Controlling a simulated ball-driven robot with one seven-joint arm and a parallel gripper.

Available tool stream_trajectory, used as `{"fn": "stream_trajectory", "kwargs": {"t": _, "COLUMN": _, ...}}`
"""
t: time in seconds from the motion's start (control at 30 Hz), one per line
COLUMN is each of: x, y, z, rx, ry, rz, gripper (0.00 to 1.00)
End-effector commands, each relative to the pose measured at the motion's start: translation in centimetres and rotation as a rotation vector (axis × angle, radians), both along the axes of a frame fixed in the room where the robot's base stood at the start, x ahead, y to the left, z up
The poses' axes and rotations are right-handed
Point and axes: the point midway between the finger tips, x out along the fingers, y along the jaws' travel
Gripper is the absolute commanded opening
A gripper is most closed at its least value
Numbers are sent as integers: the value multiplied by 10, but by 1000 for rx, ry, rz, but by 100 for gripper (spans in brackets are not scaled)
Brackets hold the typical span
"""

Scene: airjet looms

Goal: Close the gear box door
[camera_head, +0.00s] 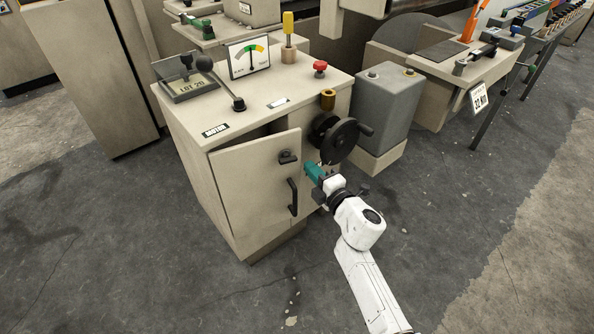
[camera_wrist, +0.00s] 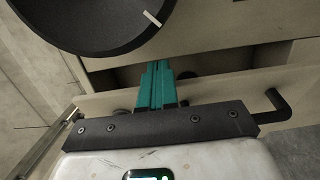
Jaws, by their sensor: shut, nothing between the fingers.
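The gear box door (camera_head: 240,185) is a beige panel on the front of the control cabinet (camera_head: 185,150). It stands ajar, its right edge swung out and a dark gap showing behind its top edge. It carries a black latch knob (camera_head: 288,157) and a black bar handle (camera_head: 293,197). My gripper (camera_head: 309,167), with teal fingers, is shut and empty just right of the door's free edge, below the handwheel. In the wrist view, the fingers (camera_wrist: 157,83) overlap the door edge (camera_wrist: 215,92), the handle (camera_wrist: 277,105) to their right. I cannot tell whether they touch the door.
A black handwheel (camera_head: 334,137) juts from the cabinet close above my gripper; it also fills the wrist view's upper left (camera_wrist: 85,20). A grey box (camera_head: 388,105) stands right of the cabinet. The cabinet top holds levers, a gauge (camera_head: 249,57) and a red button (camera_head: 320,67). Front floor is clear.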

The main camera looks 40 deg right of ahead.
Motion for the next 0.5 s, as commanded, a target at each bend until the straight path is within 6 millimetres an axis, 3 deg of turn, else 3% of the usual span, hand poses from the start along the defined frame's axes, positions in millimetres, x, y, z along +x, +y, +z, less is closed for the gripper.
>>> {"fn": "stream_trajectory", "kwargs": {"t": 0.2, "x": -35, "y": 5, "z": -1, "rx": -1, "ry": 0, "rz": 2, "gripper": 0}}
{"fn": "stream_trajectory", "kwargs": {"t": 0.5, "x": -56, "y": 8, "z": 0, "rx": 27, "ry": -7, "rz": -3, "gripper": 0}}
